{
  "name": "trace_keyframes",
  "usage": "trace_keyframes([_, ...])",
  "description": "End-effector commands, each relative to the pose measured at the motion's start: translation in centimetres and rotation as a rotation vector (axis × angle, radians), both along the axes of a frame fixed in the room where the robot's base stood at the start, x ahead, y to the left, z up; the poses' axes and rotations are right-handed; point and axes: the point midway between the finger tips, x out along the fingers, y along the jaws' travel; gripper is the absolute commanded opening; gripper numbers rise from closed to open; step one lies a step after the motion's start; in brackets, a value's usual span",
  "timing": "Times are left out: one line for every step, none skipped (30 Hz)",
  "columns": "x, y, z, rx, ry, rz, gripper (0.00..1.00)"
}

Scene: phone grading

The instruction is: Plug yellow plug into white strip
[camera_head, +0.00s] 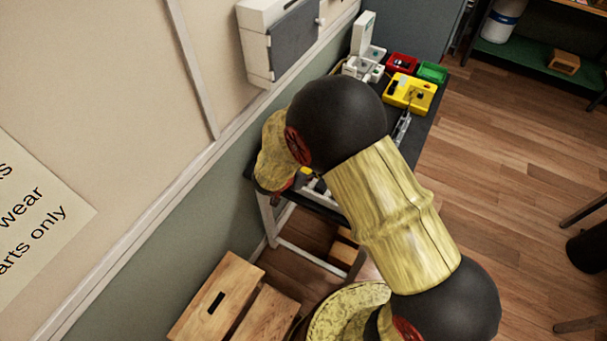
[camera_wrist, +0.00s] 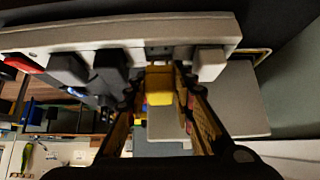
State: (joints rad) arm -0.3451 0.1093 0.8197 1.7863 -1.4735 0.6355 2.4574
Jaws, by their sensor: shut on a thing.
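In the wrist view, the white strip (camera_wrist: 110,32) runs across the top of the picture. The yellow plug (camera_wrist: 160,88) is between the two fingers of my gripper (camera_wrist: 161,72), which is shut on it. The plug's far end is at the strip's face, in line with a socket position (camera_wrist: 159,50) between a black plug and a white plug. I cannot tell whether the plug touches the strip or is in the socket.
Two black plugs (camera_wrist: 108,70) sit in the strip left of the yellow plug, and a white plug (camera_wrist: 209,63) sits close on its right. A red piece (camera_wrist: 24,64) is farther left. The table holds a yellow box (camera_head: 410,94), a red bin (camera_head: 402,64) and a green bin (camera_head: 432,72).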

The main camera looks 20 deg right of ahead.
Motion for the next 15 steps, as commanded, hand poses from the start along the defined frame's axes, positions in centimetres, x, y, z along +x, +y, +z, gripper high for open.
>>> trace_keyframes([0.01,0.0,-0.04,0.0,0.0,0.0,0.0])
trace_keyframes([0.01,0.0,-0.06,0.0,0.0,0.0,0.0])
trace_keyframes([0.02,0.0,-0.09,0.0,0.0,0.0,0.0])
trace_keyframes([0.02,0.0,-0.12,0.0,0.0,0.0,0.0])
trace_keyframes([0.01,0.0,-0.15,0.0,0.0,0.0,0.0])
trace_keyframes([0.01,0.0,-0.19,0.0,0.0,0.0,0.0])
trace_keyframes([0.01,0.0,-0.22,0.0,0.0,0.0,0.0])
trace_keyframes([0.01,-0.01,-0.24,0.0,0.0,0.0,0.0])
trace_keyframes([0.0,-0.01,-0.28,0.0,0.0,0.0,0.0])
trace_keyframes([0.0,-0.01,-0.3,0.0,0.0,0.0,0.0])
trace_keyframes([0.0,0.0,-0.33,0.0,0.0,0.0,0.0])
trace_keyframes([0.01,-0.01,-0.36,0.0,0.0,0.0,0.0])
trace_keyframes([0.01,-0.01,-0.38,0.0,0.0,0.0,0.0])
trace_keyframes([0.0,0.0,-0.4,0.0,0.0,0.0,0.0])
trace_keyframes([0.01,0.0,-0.44,0.0,0.0,0.0,0.0])
